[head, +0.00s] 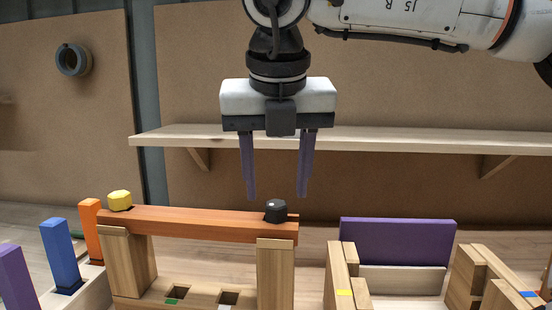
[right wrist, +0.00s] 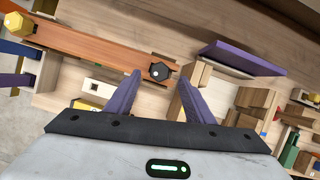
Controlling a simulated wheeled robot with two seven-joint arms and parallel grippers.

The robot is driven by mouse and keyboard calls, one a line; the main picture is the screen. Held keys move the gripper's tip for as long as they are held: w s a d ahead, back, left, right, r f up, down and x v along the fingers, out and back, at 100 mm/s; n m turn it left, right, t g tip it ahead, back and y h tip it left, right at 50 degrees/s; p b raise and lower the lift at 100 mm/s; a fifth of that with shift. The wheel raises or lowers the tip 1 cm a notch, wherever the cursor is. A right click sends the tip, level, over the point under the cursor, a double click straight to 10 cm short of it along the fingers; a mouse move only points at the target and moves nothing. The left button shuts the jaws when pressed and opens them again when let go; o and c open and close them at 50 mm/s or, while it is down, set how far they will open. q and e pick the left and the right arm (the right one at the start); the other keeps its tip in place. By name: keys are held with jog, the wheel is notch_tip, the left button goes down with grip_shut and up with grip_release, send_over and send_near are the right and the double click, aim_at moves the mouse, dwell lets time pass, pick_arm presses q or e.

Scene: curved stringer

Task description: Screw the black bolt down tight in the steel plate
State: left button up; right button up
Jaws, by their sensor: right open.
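The black bolt (head: 276,210) stands upright in the right end of an orange-brown bar (head: 195,222), with its head above the bar's top. In the right wrist view the black bolt (right wrist: 160,72) shows between the fingertips. A yellow bolt (head: 120,201) sits at the bar's left end. My right gripper (head: 276,195) is open and empty, its purple fingers pointing down just above the black bolt. No plate of plain steel look shows; the bar is the piece bearing the bolts. My left gripper is not in view.
The bar rests on two wooden posts (head: 275,270). Blue (head: 60,255), orange and purple pieces stand at the left. A purple board (head: 398,242) stands in a wooden holder at the right. A wooden shelf (head: 430,140) runs along the wall behind my right gripper.

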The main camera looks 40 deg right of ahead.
aim_at(272, 204)
jog(key=shift+x, duration=1.9)
grip_shut()
jog(key=shift+w+m+g+h+b, duration=0.15)
jog(key=shift+m+g+h+b, duration=0.35)
jog(key=shift+m, duration=0.6)
jog(key=shift+w+a+r+m, duration=0.1)
jog(key=shift+w+a+m, duration=0.05)
jog(key=shift+m, duration=0.75)
jog(key=shift+w+m+g+p, duration=0.1)
jog(key=shift+m+g+p, duration=0.5)
jog(key=shift+m+p, duration=0.55)
jog(key=shift+m, duration=0.55)
jog(key=shift+w+m+g, duration=0.1)
jog(key=shift+m+g, duration=0.2)
